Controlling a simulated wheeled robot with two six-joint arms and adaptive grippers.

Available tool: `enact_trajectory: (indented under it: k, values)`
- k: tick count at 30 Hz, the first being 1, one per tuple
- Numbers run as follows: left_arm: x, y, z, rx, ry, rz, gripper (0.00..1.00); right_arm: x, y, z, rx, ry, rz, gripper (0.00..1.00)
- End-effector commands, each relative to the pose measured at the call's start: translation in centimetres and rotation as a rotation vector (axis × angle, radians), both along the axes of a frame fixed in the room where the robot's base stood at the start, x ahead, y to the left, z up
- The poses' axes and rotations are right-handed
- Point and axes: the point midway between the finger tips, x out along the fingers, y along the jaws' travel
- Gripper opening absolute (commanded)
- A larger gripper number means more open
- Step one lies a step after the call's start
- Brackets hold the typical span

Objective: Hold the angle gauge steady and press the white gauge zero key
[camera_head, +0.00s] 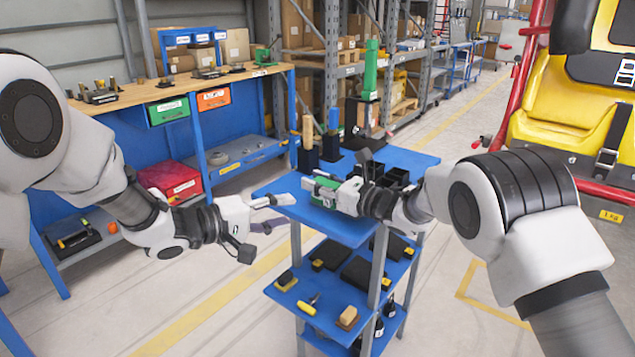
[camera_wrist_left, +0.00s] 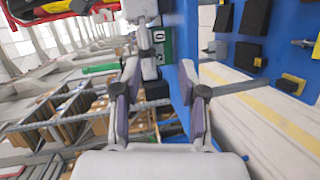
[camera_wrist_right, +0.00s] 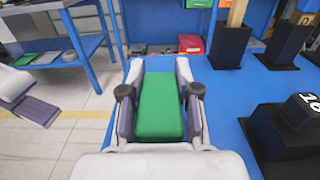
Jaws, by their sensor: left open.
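The angle gauge is a green block (camera_wrist_right: 160,105) between the fingers of my right gripper (camera_wrist_right: 160,68), which press against both its sides. In the head view the gauge (camera_head: 325,192) shows at the left end of my right gripper (camera_head: 335,193), over the blue cart top. In the left wrist view the gauge (camera_wrist_left: 165,45) shows its green edge and a white patch (camera_wrist_left: 158,36) with a dark 0-like mark. I cannot tell whether this patch is the zero key. My left gripper (camera_head: 274,213) is open and empty, left of the gauge and apart from it.
The blue cart top (camera_head: 345,228) also bears black holders with a wooden block (camera_head: 307,132), a blue-handled piece (camera_head: 333,120) and dark bins. Its lower shelves hold tools and black boxes. A workbench (camera_head: 160,90) stands at left. A yellow seat (camera_head: 565,100) stands at right.

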Motion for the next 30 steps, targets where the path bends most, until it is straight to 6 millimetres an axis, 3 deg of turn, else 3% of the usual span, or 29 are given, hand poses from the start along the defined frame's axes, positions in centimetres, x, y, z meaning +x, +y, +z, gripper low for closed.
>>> enact_trajectory:
  k: [3, 6, 7, 11, 20, 25, 27, 30]
  values:
    - [0.0, 0.0, 0.0, 0.0, 0.0, 0.0, 0.38, 0.0, 0.0, 0.0, 0.0, 0.0, 0.0, 0.0]
    - [0.0, 0.0, 0.0, 0.011, -0.015, -0.004, 0.03, 0.0, 0.0, 0.0, 0.0, 0.0, 0.0, 0.0]
    - [0.0, 0.0, 0.0, 0.022, -0.03, -0.008, 0.0, 0.0, 0.0, 0.0, 0.0, 0.0, 0.0, 0.0]
    - [0.0, -0.1, 0.6, 0.11, -0.192, -0.042, 0.0, 0.0, 0.0, 0.0, 0.0, 0.0, 0.0, 0.0]
    - [-0.4, 0.0, 2.1, 0.49, -0.847, 0.017, 0.0, 0.0, 0.0, 0.0, 0.0, 0.0, 0.0, 0.0]
    - [-1.4, -0.1, 1.1, 0.795, -1.12, 0.096, 0.0, 0.0, 0.0, 0.0, 0.0, 0.0, 0.0, 0.0]
    - [-2.2, -0.3, -0.2, 0.91, -1.166, 0.118, 0.0, 0.0, 0.0, 0.0, 0.0, 0.0, 0.0, 0.0]
    - [-3.1, -1.1, -1.9, 0.933, -1.137, 0.1, 0.0, 0.0, 0.0, 0.0, 0.0, 0.0, 0.0, 0.0]
